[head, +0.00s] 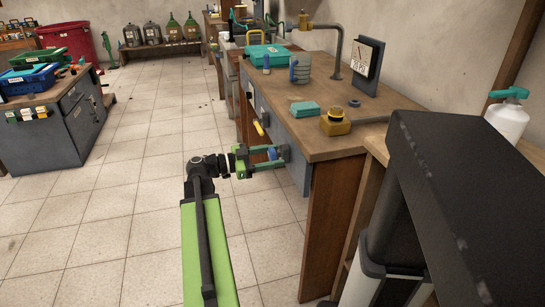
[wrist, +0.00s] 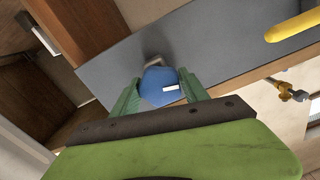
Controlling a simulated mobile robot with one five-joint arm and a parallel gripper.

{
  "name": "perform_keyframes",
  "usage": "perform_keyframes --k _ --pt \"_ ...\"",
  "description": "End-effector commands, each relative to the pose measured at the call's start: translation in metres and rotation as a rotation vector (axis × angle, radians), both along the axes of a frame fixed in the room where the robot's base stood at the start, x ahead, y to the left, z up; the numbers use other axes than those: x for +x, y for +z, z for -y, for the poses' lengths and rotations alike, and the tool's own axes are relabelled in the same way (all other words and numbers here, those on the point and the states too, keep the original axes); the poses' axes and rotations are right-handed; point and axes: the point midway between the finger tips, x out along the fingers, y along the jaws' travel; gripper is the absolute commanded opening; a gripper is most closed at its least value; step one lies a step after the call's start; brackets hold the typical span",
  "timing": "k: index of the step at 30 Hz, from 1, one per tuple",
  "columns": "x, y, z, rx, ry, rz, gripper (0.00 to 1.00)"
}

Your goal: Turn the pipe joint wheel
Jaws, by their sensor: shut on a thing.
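My gripper (head: 266,157) is at the grey front of the workbench, below the top's edge. Its green fingers are shut on a blue rounded knob (wrist: 160,80) with a small white label. The knob sits against the grey panel (wrist: 110,62), with a short grey piece behind it; the fingers hide its sides. Another brass joint (head: 303,22) shows at the back on a bent pipe. I cannot tell which part is the named wheel.
A yellow handle (head: 258,128) sticks out beside my gripper. The tiled floor (head: 130,170) to the left is clear.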

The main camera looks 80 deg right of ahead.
Motion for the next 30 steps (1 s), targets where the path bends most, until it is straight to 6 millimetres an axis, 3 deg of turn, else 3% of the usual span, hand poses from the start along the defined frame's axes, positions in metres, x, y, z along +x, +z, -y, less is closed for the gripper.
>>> perform_keyframes --k 30 --pt "0.0006 -0.0004 -0.0004 0.517 0.000 -0.239 0.12"
